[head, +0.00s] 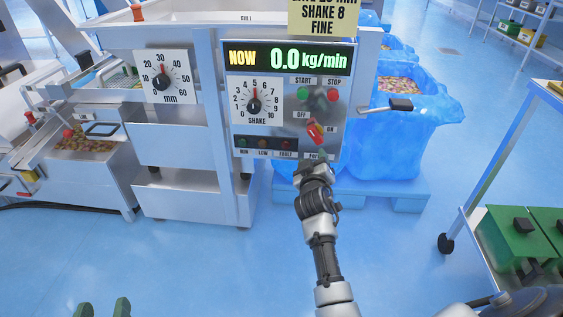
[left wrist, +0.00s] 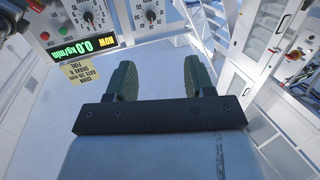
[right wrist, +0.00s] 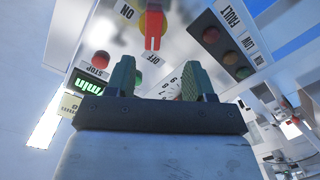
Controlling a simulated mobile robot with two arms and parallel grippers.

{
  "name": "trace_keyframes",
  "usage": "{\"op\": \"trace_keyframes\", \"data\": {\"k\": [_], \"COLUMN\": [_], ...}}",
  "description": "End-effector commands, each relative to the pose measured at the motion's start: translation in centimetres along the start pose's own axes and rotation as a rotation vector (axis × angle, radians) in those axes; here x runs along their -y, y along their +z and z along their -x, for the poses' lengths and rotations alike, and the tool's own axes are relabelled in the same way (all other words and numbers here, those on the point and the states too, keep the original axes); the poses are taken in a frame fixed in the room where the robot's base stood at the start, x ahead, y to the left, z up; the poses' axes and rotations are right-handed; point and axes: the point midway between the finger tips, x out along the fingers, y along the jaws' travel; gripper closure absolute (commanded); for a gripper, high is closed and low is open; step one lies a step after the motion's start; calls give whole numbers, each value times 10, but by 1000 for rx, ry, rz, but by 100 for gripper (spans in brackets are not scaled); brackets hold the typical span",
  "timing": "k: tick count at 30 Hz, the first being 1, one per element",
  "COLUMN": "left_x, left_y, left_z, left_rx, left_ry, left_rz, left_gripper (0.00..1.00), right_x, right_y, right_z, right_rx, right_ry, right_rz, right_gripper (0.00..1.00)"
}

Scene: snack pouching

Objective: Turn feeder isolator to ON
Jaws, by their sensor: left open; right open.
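The feeder isolator (head: 315,133) is a red handle on the control panel, between the OFF label at its upper left and the ON label at its right. In the right wrist view the isolator (right wrist: 153,30) shows a yellow base, and one end of its red bar points towards OFF. My right gripper (head: 321,159) is just below the isolator in the head view. In the right wrist view its fingers (right wrist: 156,80) are apart and empty, with the handle beyond them. My left gripper (head: 103,308) is open and empty at the bottom left, away from the panel.
The display (head: 289,56) reads 0.0 kg/min. Green START (head: 303,93) and red STOP (head: 334,95) buttons and the SHAKE dial (head: 254,104) are close to the isolator. A blue lined bin (head: 420,130) stands right of the panel. A trolley with green boxes (head: 508,238) is at right.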

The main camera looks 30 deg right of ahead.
Motion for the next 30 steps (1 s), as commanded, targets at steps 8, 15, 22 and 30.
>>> {"op": "trace_keyframes", "data": {"k": [8, 15, 22, 30], "left_x": [-2, -8, -12, -15], "left_y": [-24, -54, -81, -98], "left_z": [5, 10, 26, 42], "left_rx": [-126, -387, -648, -831], "left_ry": [6, 20, 33, 41], "left_rz": [2, 10, 20, 29], "left_gripper": [47, 47, 47, 47], "right_x": [-14, -15, -15, -17], "right_y": [-6, -6, -6, -7], "right_z": [-17, -58, -90, -108], "right_rx": [-15, -14, -14, -13], "right_ry": [44, 43, 41, 41], "right_rz": [1, 0, -1, -1], "right_gripper": [47, 47, 47, 47]}}
